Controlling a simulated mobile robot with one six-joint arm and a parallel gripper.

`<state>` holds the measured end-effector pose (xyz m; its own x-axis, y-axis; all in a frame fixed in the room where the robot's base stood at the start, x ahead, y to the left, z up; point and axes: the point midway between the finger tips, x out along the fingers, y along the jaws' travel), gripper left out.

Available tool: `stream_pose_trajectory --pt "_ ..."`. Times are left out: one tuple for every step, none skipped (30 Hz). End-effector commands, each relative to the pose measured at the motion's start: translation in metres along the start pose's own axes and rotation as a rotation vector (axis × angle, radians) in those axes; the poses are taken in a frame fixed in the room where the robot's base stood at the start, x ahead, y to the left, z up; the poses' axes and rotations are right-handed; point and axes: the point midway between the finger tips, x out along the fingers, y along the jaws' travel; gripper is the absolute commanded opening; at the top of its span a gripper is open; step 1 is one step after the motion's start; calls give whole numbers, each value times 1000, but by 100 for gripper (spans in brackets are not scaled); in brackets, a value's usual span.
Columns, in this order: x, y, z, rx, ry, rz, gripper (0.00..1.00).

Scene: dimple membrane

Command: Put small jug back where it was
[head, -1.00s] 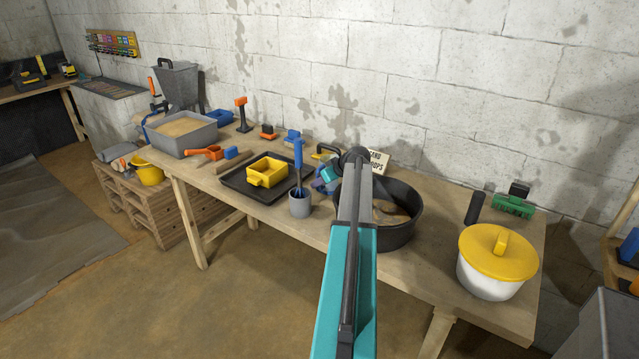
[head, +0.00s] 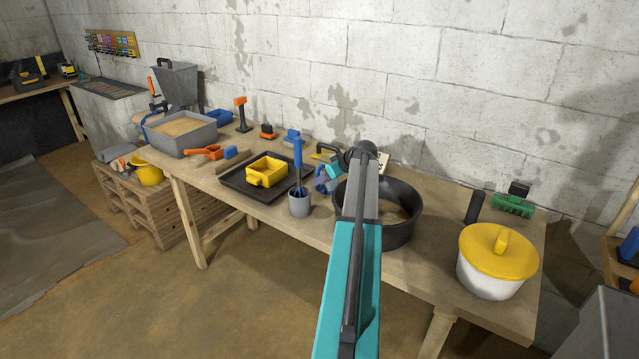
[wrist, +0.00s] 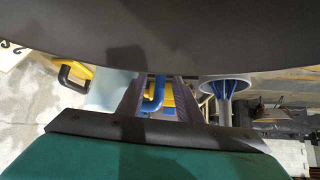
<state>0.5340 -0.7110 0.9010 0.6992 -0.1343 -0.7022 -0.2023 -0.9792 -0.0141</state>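My gripper (head: 323,184) is low over the bench, between the grey cup and the black pan, and looks small and partly covered in the head view. In the wrist view its two grey fingers (wrist: 158,98) stand apart, with a blue hooked bar (wrist: 153,96), like a handle, showing between them. A pale bluish, see-through body (wrist: 113,90) is beside the left finger. It may be the small jug with the blue bar as its handle, but I cannot be sure. I cannot tell whether the fingers press on the bar.
The grey cup (head: 299,205) with a blue-handled tool is close to the gripper's left. The black round pan (head: 404,232) is right, partly behind my arm. A dark tray (head: 237,183) holds a yellow box (head: 266,168). A yellow-lidded pot (head: 498,253) stands right, with clear bench before it.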

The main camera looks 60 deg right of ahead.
Motion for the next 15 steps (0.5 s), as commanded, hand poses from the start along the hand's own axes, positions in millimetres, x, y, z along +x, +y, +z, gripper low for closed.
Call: stream_pose_trajectory --pt "-9 0 1 0 1 2 33" --pt "-14 -1 1 -1 1 2 33" --pt "-20 -1 1 -1 1 2 33" --pt "-25 -1 1 0 1 2 33" --pt "-30 -1 2 0 1 2 33" --pt "-37 0 1 0 1 2 33" --pt "-42 0 1 0 1 2 33" --pt "-47 0 1 0 1 2 33" --pt "-52 0 1 0 1 2 33" --pt "-57 -1 1 0 1 1 33" --pt "-61 -1 1 0 1 1 33" --pt "-67 0 1 0 1 2 33" --pt "-70 0 1 0 1 2 33" --pt "-73 0 1 1 1 2 33" --pt "-77 0 1 1 0 1 33"
